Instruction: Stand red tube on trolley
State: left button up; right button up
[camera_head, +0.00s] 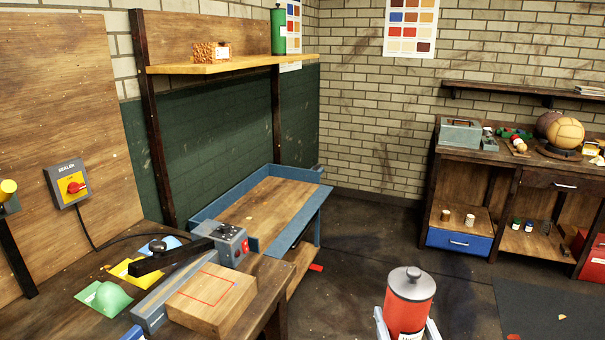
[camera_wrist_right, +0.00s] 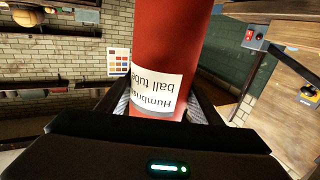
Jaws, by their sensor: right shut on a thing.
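The red tube (camera_head: 406,312) with a grey lid stands upright at the bottom of the head view. My right gripper (camera_head: 407,330) is shut on it, with a pale finger on either side. In the wrist view the red tube (camera_wrist_right: 170,45) fills the middle, with a white "ball tube" label, between the fingers of my right gripper (camera_wrist_right: 162,108). A blue-rimmed, wooden-topped stand, which looks like the trolley (camera_head: 313,187), is left of and beyond the tube. Its top looks empty. The tube's lower end is out of view.
A workbench (camera_head: 265,300) with a sealer and wooden block (camera_head: 212,300) is at the left. A shelf (camera_head: 235,64) with a green tube (camera_head: 278,32) hangs above the trolley. A brown cabinet (camera_head: 480,172) with balls is at the right. Floor between is mostly clear.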

aim_at(260, 212)
jog(key=i+l+z, duration=0.2)
jog(key=i+z, duration=0.55)
jog(key=i, duration=0.15)
jog(key=i+l+u, duration=0.1)
jog(key=i+u, duration=0.15)
jog(key=i, duration=0.25)
jog(key=i+l+u, duration=0.25)
jog(key=i, duration=0.2)
jog(key=i+l+u, duration=0.15)
jog(key=u, duration=0.3)
jog(key=i+l+u, duration=0.25)
jog(key=u, duration=0.15)
jog(key=i+l+u, duration=0.25)
jog(key=u, duration=0.2)
jog(key=i+l+u, duration=0.15)
jog(key=l+u, duration=0.25)
jog(key=i+l+u, duration=0.1)
jog(key=l+u, duration=1)
jog(key=l, duration=0.15)
